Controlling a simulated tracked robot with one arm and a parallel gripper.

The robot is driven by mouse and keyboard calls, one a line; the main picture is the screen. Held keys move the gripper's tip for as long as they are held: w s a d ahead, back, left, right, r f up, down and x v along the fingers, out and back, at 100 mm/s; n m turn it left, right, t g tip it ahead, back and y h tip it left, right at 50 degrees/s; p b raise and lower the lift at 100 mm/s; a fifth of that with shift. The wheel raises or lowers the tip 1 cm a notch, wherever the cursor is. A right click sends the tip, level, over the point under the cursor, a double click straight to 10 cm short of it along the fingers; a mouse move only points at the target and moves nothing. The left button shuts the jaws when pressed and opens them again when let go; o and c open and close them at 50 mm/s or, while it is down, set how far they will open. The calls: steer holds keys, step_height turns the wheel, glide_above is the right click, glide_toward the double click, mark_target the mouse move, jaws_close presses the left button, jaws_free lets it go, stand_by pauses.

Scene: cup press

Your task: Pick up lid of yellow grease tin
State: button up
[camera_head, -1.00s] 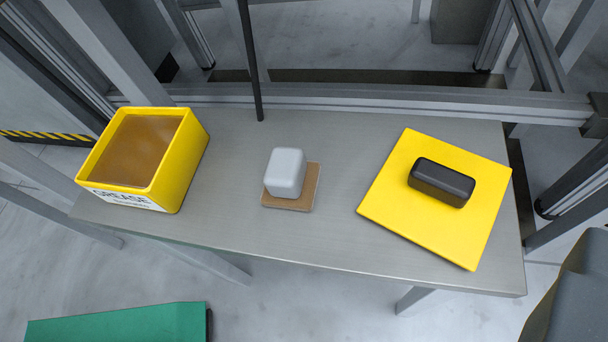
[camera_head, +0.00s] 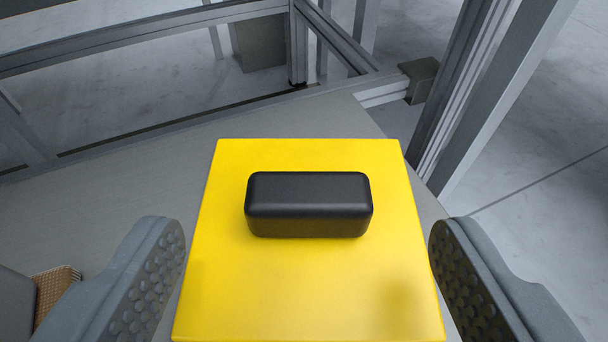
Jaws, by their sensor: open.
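The lid (camera_head: 305,285) is a flat yellow square plate lying on the grey table. A black block-shaped handle (camera_head: 308,205) with rounded edges stands on its middle, lying crosswise in the picture. My gripper (camera_head: 305,265) is open and empty. One finger shows at the lower left and the other at the lower right, with the lid and handle between them in the picture. I see no contact with the handle. The yellow grease tin is out of view now.
The grey table (camera_head: 140,165) has bare room left of the lid. A grey block (camera_head: 15,305) on a brown pad (camera_head: 55,290) shows partly at the lower left edge. Metal frame bars (camera_head: 160,35) run behind the table, and an upright post (camera_head: 465,100) stands at the right.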

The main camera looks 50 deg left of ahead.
mark_target(310, 201)
steer(key=b+x, duration=0.2)
steer(key=x, duration=0.3)
steer(key=shift+f, duration=0.2)
steer(key=shift+w+a, duration=0.15)
steer(key=shift+w, duration=0.1)
steer(key=c, duration=1.1)
